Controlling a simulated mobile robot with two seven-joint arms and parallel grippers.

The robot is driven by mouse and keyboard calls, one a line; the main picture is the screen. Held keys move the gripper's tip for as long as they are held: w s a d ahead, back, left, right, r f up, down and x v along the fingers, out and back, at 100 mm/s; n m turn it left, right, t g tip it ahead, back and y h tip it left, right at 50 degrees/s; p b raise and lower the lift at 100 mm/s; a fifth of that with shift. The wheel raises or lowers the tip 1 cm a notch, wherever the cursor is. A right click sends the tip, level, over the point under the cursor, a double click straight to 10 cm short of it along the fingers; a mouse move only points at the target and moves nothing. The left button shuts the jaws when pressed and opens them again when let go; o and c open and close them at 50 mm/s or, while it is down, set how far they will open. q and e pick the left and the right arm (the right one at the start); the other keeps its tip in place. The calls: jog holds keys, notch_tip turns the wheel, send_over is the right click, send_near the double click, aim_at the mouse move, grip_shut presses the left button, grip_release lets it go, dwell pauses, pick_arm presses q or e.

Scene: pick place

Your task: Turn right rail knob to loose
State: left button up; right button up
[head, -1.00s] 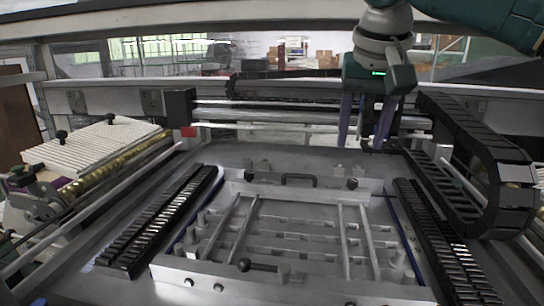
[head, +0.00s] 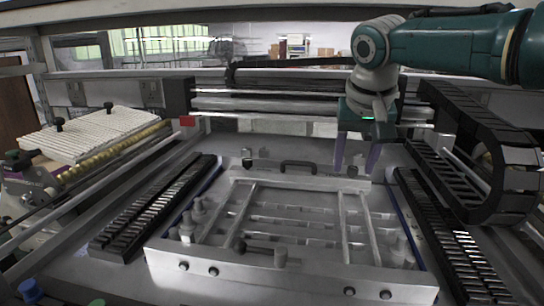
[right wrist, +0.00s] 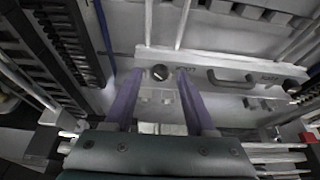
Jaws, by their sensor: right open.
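The metal rail frame (head: 232,246) lies flat in the middle of the machine bed. The right rail knob (head: 352,171), small, round and dark, is on its far bar, right of the black handle (head: 298,167). In the right wrist view the knob (right wrist: 160,72) shows between the fingertips, with gaps on both sides. My right gripper (head: 355,165) points down at the knob with its two purple fingers apart; it also shows in the right wrist view (right wrist: 159,80). It is open and empty. Whether the fingertips reach the knob's height is unclear. My left gripper is out of view.
Another dark knob (head: 247,162) is left of the handle. Black slotted strips (head: 150,210) flank the frame. A black cable chain (head: 500,160) curves at the right. Dark horizontal rails (head: 270,80) cross behind my right gripper.

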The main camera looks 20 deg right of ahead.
grip_shut()
dwell(0.6)
